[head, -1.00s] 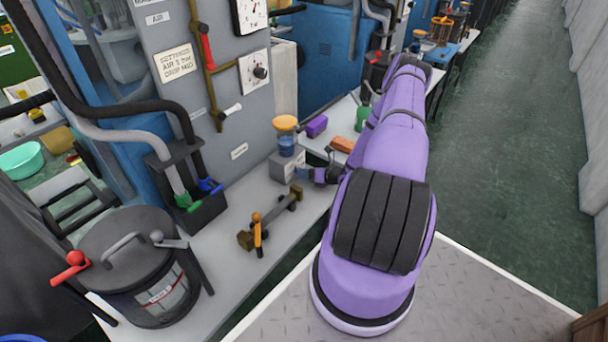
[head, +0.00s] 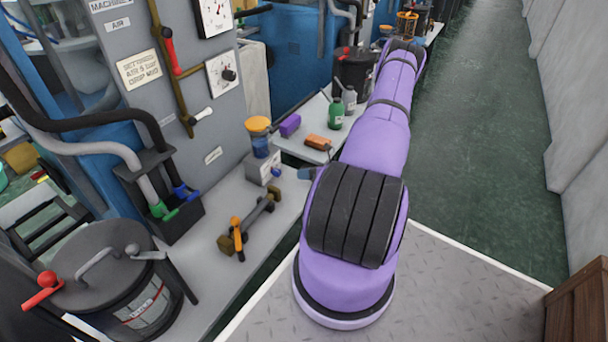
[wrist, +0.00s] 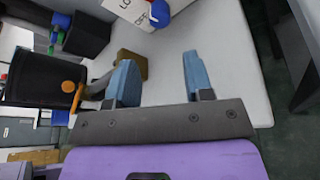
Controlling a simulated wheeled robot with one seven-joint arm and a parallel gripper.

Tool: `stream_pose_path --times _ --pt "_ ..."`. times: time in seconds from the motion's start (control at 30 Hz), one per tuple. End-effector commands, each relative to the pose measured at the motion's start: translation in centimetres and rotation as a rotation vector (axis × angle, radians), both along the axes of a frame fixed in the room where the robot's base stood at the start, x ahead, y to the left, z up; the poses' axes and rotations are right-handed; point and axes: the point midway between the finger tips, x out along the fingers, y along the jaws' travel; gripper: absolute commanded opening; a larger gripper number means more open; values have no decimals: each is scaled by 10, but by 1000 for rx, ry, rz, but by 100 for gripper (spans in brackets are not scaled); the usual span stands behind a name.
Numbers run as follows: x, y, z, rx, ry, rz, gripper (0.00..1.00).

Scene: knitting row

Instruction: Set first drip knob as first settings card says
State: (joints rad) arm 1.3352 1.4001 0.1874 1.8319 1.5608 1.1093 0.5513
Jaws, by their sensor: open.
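The settings card (head: 139,69) is on the grey machine panel; it appears to read air 5 bar, drip mid. The drip oiler stands on the bench, with an amber cap, a blue-filled glass and a pale box (head: 262,168) below. The drip knob (wrist: 160,12) is blue and sits on the box front at the top of the wrist view. Part of the letters "LO" shows beside it; its exact setting is unclear. My gripper (wrist: 158,62) is open and empty, its two blue fingers apart and short of the knob. In the head view my arm mostly hides it.
A brass fitting with an orange lever (head: 237,235) lies on the bench near the oiler. A dark lidded pot (head: 110,270) stands at front left. A purple block (head: 290,125), an orange block (head: 317,142) and a green bottle (head: 336,114) are behind. The aisle at right is clear.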

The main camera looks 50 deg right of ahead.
Motion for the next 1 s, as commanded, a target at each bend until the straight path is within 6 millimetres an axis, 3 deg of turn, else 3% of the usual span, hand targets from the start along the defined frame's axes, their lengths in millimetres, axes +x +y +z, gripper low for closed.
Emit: stream_pose_path --times 0.17,0.6,0.77,1.0 --pt "3 7 2 -61 -8 0 58" --pt "4 26 14 -565 -11 -23 58" --pt "6 26 13 -615 -7 -21 58" --pt "36 29 0 -616 -8 -19 58"
